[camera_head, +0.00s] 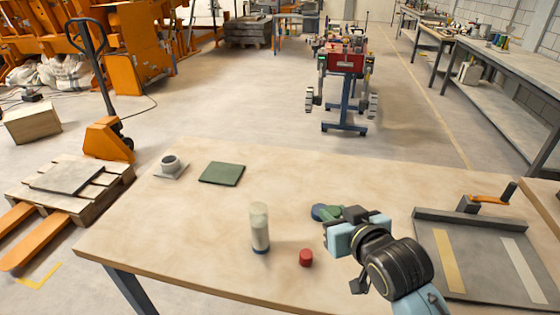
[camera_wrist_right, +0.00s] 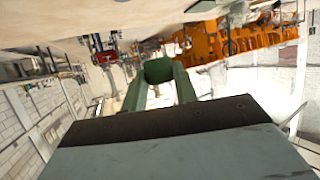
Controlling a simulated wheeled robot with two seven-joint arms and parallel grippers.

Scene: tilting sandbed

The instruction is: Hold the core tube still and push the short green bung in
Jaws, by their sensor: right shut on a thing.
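The core tube (camera_head: 260,226) stands upright on the table, clear with pale fill and a dark band at its foot. No gripper touches it. My right gripper (camera_head: 331,213) is to the right of the tube, its fingers pointing left. In the right wrist view it is shut on the short green bung (camera_wrist_right: 159,70), held between the fingertips. In the head view the bung is hard to tell apart from the green fingers. My left gripper is not in view.
A red bung (camera_head: 306,258) lies right of the tube's foot. A green mat (camera_head: 222,173) and a grey ring-shaped holder (camera_head: 170,166) are at the back left. A grey tray with an orange handle (camera_head: 488,199) is at the right. The table's left front is clear.

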